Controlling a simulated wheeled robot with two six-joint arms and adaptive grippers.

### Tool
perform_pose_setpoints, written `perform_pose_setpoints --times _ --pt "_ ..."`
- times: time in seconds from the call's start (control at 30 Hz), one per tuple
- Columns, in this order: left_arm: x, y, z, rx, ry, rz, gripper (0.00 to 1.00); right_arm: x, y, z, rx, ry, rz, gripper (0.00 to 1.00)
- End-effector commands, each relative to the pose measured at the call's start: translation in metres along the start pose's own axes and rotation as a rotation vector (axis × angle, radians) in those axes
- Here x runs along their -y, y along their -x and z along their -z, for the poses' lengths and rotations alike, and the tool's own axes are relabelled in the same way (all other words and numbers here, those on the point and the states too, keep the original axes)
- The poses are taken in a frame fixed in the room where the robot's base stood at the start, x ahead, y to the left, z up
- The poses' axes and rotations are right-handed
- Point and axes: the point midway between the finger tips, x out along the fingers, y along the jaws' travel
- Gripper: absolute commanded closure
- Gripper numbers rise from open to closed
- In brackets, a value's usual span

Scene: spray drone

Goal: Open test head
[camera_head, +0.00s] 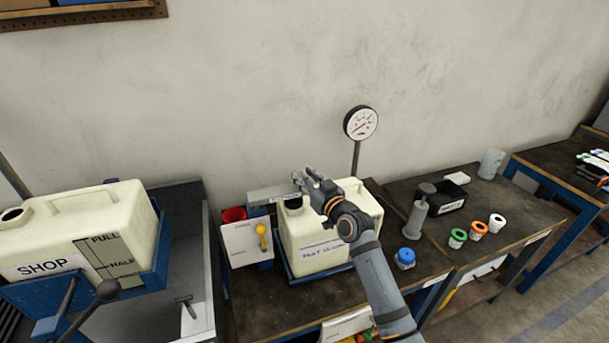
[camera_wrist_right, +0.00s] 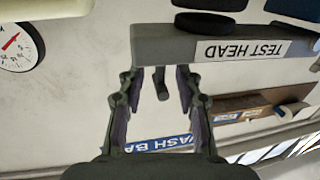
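The test head (camera_wrist_right: 250,48) is a grey bar with a white label reading TEST HEAD, upside down in the right wrist view. In the head view it appears to be the grey bar (camera_head: 270,194) above the cream tank's left side. A small dark peg (camera_wrist_right: 161,84) hangs from it in the wrist view, between the fingers. My right gripper (camera_wrist_right: 157,76) is open, its fingers either side of the peg with gaps visible. In the head view the right gripper (camera_head: 304,178) is at the bar's right end. My left gripper is not in view.
A cream tank (camera_head: 345,225) stands below my right arm, with a pressure gauge (camera_head: 361,122) behind. A white panel with a yellow handle (camera_head: 262,231) and a red cup (camera_head: 234,214) are left of it. Coloured caps (camera_head: 457,238) and a grey pump-like cylinder (camera_head: 417,218) stand right.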

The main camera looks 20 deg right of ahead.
Motion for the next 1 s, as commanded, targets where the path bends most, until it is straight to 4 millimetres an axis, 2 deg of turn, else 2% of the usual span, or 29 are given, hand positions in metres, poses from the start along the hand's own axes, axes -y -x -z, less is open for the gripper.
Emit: perform_pose_setpoints --times 0.27,0.53,1.0 --pt "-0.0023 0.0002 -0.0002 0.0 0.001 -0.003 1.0 0.0001 -0.0029 -0.0006 0.001 0.0 0.0 0.66" --pt "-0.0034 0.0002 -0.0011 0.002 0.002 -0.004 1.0 0.0001 -0.0027 -0.0007 0.001 0.0 0.0 1.0" --pt "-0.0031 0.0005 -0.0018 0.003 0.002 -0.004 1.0 0.0004 -0.0027 -0.0003 0.003 0.002 0.001 1.0"
